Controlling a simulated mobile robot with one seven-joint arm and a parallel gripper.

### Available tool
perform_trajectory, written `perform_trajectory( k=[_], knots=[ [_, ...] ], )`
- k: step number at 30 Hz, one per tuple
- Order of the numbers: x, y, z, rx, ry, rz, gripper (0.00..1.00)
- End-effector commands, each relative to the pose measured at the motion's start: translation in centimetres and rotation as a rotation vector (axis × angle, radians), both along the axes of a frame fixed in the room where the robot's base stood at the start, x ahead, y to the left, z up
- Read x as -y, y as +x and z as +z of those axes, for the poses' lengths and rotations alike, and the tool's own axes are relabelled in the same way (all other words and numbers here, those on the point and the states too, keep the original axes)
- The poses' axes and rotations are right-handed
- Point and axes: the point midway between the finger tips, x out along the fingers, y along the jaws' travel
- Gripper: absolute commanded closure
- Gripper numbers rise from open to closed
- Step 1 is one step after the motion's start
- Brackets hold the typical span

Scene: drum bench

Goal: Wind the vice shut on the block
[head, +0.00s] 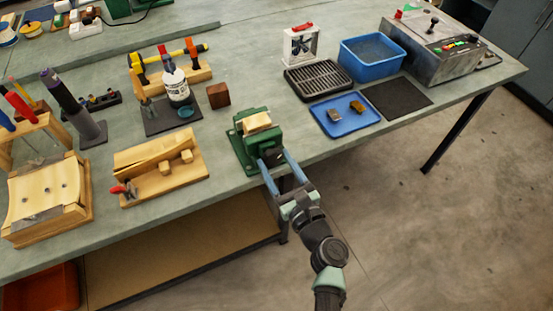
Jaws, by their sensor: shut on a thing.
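The green vice (243,150) stands at the front edge of the bench in the head view. A pale wooden block (257,122) sits at the top of the vice, between its jaws. Whether both jaws touch it is too small to tell. My gripper (273,158) reaches up from the front of the bench, with its two blue fingers on either side of the front end of the vice. It is shut on the vice's handle there. The handle itself is mostly hidden by the fingers and too small to make out clearly.
A wooden jig (162,172) lies left of the vice, with a small dark brown block (218,96) behind it. A blue tray (345,115) with two small pieces lies to the right. The floor in front of the bench is clear.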

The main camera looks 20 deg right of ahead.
Motion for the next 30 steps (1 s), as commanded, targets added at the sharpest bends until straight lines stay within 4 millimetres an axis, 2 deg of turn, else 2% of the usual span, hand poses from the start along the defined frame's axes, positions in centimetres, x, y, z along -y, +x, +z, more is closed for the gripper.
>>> perform_trajectory(
  k=[9,24,25,30],
  knots=[
    [0.1,-0.33,-0.55,-0.015,0.115,-0.003,0.93],
    [0.09,-0.34,-0.65,-0.016,0.132,-0.004,0.93],
    [0.1,-0.34,-0.65,-0.016,0.132,-0.004,0.36],
    [0.09,-0.22,-0.43,-0.011,0.13,-0.003,0.07]
  ],
)
